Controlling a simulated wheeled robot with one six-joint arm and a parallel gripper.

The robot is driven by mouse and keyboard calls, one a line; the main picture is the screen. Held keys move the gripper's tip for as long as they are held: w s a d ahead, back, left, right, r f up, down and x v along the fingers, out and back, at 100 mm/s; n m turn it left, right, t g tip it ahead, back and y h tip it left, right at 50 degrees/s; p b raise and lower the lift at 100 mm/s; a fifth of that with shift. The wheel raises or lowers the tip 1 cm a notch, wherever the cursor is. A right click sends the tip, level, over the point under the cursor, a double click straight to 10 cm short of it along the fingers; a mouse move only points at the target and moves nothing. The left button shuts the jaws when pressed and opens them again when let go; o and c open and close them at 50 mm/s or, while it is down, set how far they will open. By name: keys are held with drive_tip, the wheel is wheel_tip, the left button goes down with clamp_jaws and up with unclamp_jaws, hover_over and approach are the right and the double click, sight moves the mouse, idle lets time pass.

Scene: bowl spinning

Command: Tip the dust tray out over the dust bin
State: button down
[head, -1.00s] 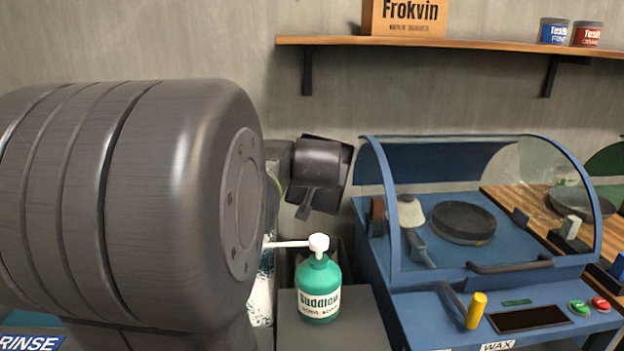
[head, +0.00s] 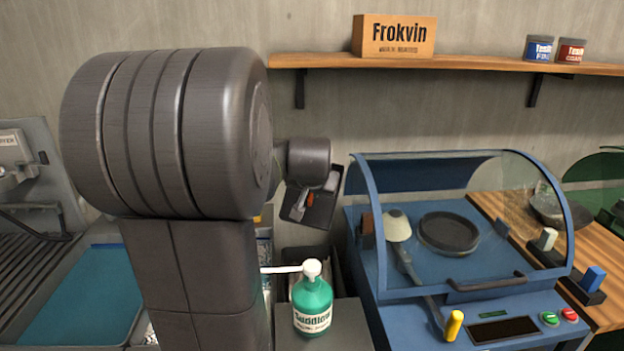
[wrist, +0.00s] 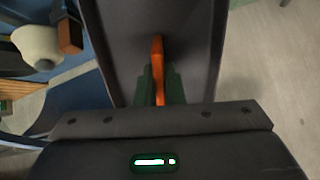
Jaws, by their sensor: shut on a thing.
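The dust tray (head: 322,208) is a dark shallow tray with an orange handle. My gripper (head: 296,206) is shut on that handle and holds the tray in the air, tilted, its broad face partly towards the head camera. In the wrist view the green-padded fingers of my gripper (wrist: 160,86) close on the orange handle, and the dark tray (wrist: 200,45) fills the middle. Whether dust lies in it cannot be told. A dark open box, seemingly the dust bin (head: 341,272), stands below the tray, behind the green bottle and mostly hidden.
A green pump bottle (head: 312,305) stands on a grey stand in front. A blue machine with a clear hood (head: 470,285) is close on the right. A wall shelf (head: 460,65) holds a box and two tins. My large arm link blocks the left middle.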

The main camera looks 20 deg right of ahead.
drive_tip(key=shift+w+d+r+g+y+p, duration=0.1)
drive_tip(key=shift+w+r+g+y+p, duration=0.3)
drive_tip(key=shift+p, duration=1.25)
drive_tip(key=shift+s+d+r+g+p, duration=0.15)
drive_tip(key=shift+g+p, duration=0.5)
drive_tip(key=shift+p, duration=1.05)
drive_tip(key=shift+w+a+r+g+y+p, duration=0.1)
drive_tip(key=shift+w+r+g+y+p, duration=0.35)
drive_tip(key=shift+p, duration=1.2)
drive_tip(key=g+p, duration=0.1)
drive_tip(key=p, duration=0.2)
drive_tip(key=g+p, duration=0.1)
drive_tip(key=p, duration=0.2)
drive_tip(key=shift+w+d, duration=0.25)
drive_tip(key=shift+w, duration=0.05)
drive_tip(key=shift+w+d+f+g+y, duration=0.2)
drive_tip(key=shift+w+g+y, duration=0.3)
drive_tip(key=shift+g, duration=0.5)
drive_tip(key=shift+w+r+g+y, duration=0.15)
drive_tip(key=shift+w+g+y, duration=0.1)
drive_tip(key=shift+g, duration=0.45)
